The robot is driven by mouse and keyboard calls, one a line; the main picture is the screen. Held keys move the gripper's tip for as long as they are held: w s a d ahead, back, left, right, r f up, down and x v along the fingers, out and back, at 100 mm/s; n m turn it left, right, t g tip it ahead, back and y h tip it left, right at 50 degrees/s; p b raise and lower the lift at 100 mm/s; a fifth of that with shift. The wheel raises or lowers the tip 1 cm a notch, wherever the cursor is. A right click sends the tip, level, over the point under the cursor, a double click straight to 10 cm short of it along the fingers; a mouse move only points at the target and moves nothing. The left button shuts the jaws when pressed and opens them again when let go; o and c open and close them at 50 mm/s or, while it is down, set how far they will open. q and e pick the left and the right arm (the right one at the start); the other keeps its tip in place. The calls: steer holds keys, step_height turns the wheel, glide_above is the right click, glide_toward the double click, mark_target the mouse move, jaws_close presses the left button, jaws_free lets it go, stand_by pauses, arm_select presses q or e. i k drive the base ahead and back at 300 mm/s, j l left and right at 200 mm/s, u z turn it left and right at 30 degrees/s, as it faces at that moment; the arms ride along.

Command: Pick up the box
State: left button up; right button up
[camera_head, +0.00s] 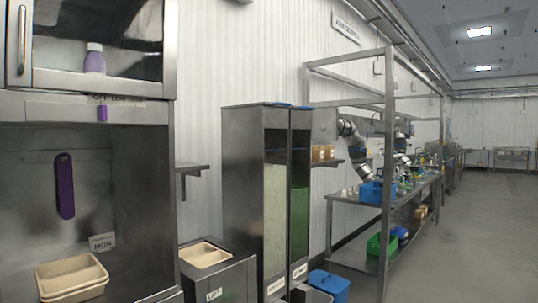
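A tan, open, shallow box (72,275) sits on the metal counter at the lower left, and it looks like a stack of two. Another tan box (205,254) sits in the top of a low metal unit labelled LIFT, right of the counter. Small orange-brown boxes (322,153) stand on a wall shelf farther back. I cannot tell which of these the task means. Neither of my grippers is in view.
A tall metal dispenser (243,190) has clear windows showing pale and green contents. A long metal workbench (350,199) runs back; the floor at right is clear.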

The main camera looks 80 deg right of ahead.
mark_target(328, 149)
steer(key=z, duration=3.05)
steer(key=i+l+z, duration=0.35)
steer(key=i, duration=0.5)
steer(key=i+z, duration=0.35)
steer(key=i, duration=0.5)
steer(key=i+u, duration=0.2)
steer(key=i, duration=0.2)
steer(key=i+l+u, duration=0.45)
steer(key=i, duration=0.3)
steer(key=i+l+u, duration=0.1)
steer(key=u, duration=0.3)
steer(key=i+l+u, duration=0.25)
steer(key=u, duration=0.15)
steer(key=i+l+u, duration=0.2)
steer(key=u, duration=0.2)
steer(key=i+l+u, duration=0.1)
steer(key=l+u, duration=0.3)
steer(key=i+l+u, duration=0.1)
steer(key=l+u, duration=0.15)
steer(key=u, duration=0.15)
